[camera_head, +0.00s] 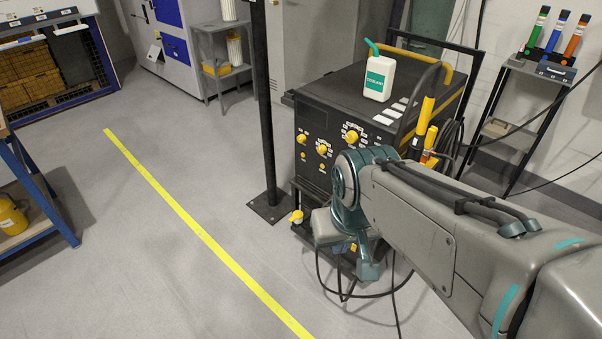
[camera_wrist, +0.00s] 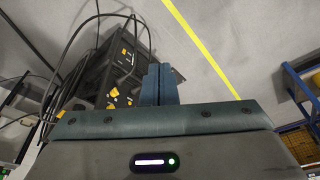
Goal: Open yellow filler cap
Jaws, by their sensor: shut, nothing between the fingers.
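The yellow filler cap (camera_head: 296,216) appears to be the small yellow piece low on the front left of the black machine (camera_head: 340,95). It is small in the head view, and whether it is seated or loosened cannot be told. In the wrist view, my gripper (camera_wrist: 158,68) has its two dark blue fingers together with nothing between them. The black machine (camera_wrist: 122,60) is behind and left of the fingers there, with several yellow spots, and I cannot tell which one is the cap. The fingers look apart from the machine. My arm hides the machine's lower right front.
A white coolant bottle (camera_head: 379,78) stands on the machine top. A dark post (camera_head: 268,120) rises beside the machine's left. Black cables (camera_head: 345,290) hang to the floor. A rack of coloured bottles (camera_head: 550,55) is at right. The floor around the yellow line (camera_head: 200,210) is clear.

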